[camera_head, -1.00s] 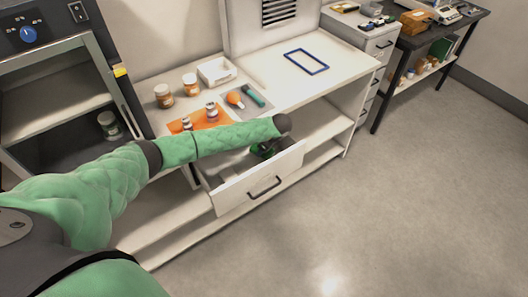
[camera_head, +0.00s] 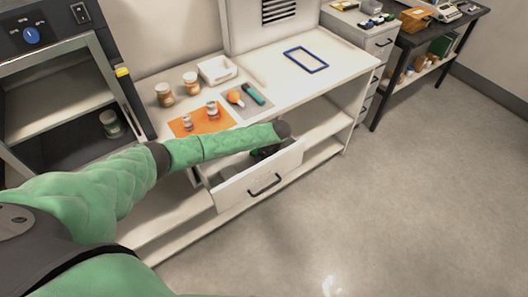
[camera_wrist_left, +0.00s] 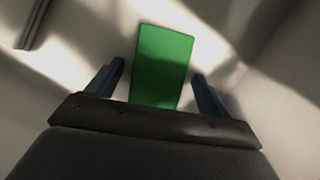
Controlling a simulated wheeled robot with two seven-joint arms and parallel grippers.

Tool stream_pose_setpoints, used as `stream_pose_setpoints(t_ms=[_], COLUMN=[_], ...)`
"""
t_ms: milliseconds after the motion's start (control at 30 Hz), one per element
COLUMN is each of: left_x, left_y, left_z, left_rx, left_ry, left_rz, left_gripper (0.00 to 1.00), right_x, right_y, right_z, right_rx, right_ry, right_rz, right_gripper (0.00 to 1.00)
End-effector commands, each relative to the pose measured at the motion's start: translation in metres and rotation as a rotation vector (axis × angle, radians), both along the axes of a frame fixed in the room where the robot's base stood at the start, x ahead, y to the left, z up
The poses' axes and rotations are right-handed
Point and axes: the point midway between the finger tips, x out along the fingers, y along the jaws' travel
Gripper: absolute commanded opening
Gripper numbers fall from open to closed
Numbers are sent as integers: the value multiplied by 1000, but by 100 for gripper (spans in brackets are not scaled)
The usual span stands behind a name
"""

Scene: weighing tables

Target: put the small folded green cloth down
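The small folded green cloth (camera_wrist_left: 162,65) shows in the left wrist view as a flat green rectangle on the pale drawer floor. My left gripper (camera_wrist_left: 158,85) is open, with its two blue-grey fingers spread to either side of the cloth and a gap on each side. In the head view my left gripper (camera_head: 264,153) is low inside the open drawer (camera_head: 262,183), mostly hidden by my forearm. The cloth cannot be made out clearly there. My right gripper is not in view.
The counter above holds an orange mat (camera_head: 201,119) with small jars, a grey mat (camera_head: 248,104) with tools, a white tray (camera_head: 216,70) and a blue frame (camera_head: 306,60). An open-fronted cabinet (camera_head: 60,100) stands at left. Open floor lies at right.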

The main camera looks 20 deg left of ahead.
Motion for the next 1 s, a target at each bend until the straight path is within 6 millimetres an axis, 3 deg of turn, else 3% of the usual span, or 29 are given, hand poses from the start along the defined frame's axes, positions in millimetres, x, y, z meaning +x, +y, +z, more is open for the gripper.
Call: stream_pose_setpoints(t_ms=[300,433,600,833,1000], left_x=[0,-1,-3,-8,-10], left_y=[0,-5,-17,-33,-40], left_z=[3,11,40,80,101], left_rx=[0,-1,-3,-2,-1], left_ry=[0,-1,-2,-2,-1], left_rz=[0,-2,-1,-2,1], left_gripper=[80,80,80,80,80], right_x=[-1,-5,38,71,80], right_y=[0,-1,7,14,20], right_z=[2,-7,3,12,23], right_rx=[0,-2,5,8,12], right_ry=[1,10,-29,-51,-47], right_rz=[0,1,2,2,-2], right_gripper=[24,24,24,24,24])
